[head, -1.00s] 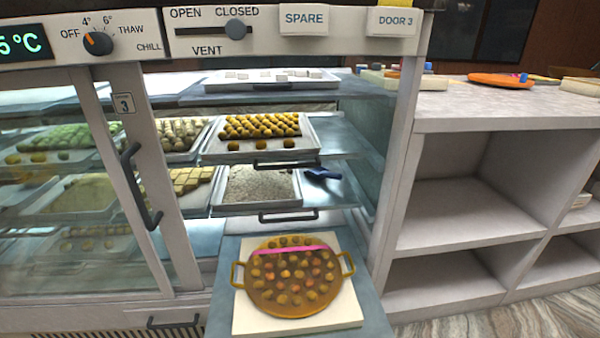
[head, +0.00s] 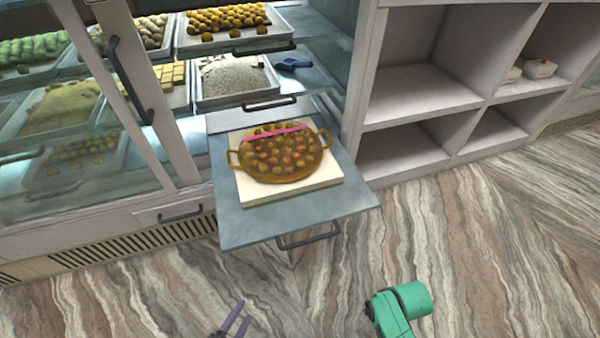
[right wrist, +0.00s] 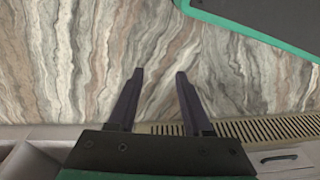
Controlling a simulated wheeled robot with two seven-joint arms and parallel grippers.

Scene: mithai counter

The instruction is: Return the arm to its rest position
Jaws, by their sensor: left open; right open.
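My left gripper (head: 244,310) shows at the bottom of the head view, low over the floor and in front of the counter. Its two dark purple fingers are apart, with nothing seen between them. My right gripper (right wrist: 160,76) shows in the right wrist view, with its dark fingers spread and only floor between them. In the head view a green part of my arm (head: 402,304) shows at the bottom right; the right gripper is not seen there. Both grippers are clear of the counter and its sweets.
A pulled-out shelf (head: 235,225) holds a white board (head: 290,195) with a round, two-handled pan (head: 284,172) of sweets on it. Trays and a blue scoop (head: 294,64) sit in the case behind. Open shelving (head: 412,95) stands right. The marble-patterned floor (head: 480,250) in front is clear.

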